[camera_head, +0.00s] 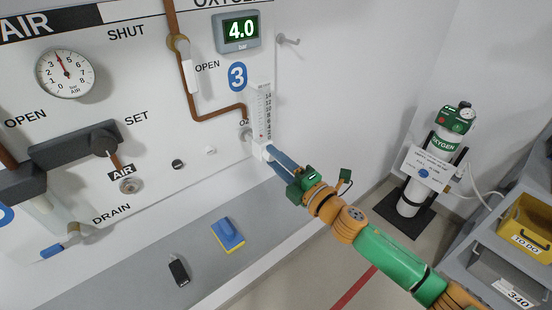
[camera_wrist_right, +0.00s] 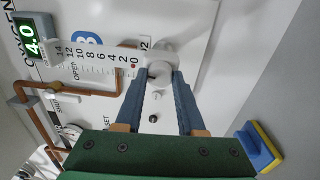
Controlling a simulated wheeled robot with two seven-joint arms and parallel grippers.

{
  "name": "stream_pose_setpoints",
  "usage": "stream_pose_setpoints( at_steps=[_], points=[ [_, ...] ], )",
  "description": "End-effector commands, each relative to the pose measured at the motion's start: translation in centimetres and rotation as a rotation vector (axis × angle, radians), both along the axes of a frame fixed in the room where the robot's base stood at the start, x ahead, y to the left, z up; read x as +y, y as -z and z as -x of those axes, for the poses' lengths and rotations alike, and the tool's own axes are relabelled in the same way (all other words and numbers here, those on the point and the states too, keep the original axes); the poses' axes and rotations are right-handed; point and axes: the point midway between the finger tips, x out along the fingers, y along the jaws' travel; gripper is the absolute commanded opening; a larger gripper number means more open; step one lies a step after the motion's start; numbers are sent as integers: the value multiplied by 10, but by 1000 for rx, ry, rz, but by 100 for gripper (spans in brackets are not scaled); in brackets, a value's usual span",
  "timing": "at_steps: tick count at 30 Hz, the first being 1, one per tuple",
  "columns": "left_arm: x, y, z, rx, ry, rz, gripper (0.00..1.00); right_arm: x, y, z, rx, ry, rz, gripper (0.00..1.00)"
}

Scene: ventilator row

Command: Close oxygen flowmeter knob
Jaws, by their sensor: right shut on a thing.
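The oxygen flowmeter (camera_head: 262,112) is a clear upright scale tube on the white wall panel, under the blue number 3 sign. It also shows in the right wrist view (camera_wrist_right: 95,57), where a small red mark sits by the 0 end of the scale. Its white knob (camera_wrist_right: 160,72) is at the tube's lower end. My right gripper (camera_head: 269,153) reaches it from the right, and its blue fingers are shut on the knob, one on each side in the right wrist view (camera_wrist_right: 160,80). In the head view the fingers largely hide the knob. My left gripper is not in view.
A display (camera_head: 238,30) reads 4.0 above, and a copper pipe (camera_head: 185,75) runs down to the flowmeter. A grey ledge (camera_head: 140,265) below carries a blue and yellow sponge (camera_head: 228,235) and a black item (camera_head: 178,270). An oxygen cylinder (camera_head: 437,160) stands at right.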

Motion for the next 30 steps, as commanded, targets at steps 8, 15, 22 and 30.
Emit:
stream_pose_setpoints(
  at_steps=[8,15,22,30],
  points=[
    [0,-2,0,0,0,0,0,0,1,0,-73,1,103,0],
    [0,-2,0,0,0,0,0,0,1,0,-99,1,140,0],
    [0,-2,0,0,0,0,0,0,1,0,-103,0,145,0],
    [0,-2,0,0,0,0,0,0,1,0,-102,0,145,54]
  ],
)
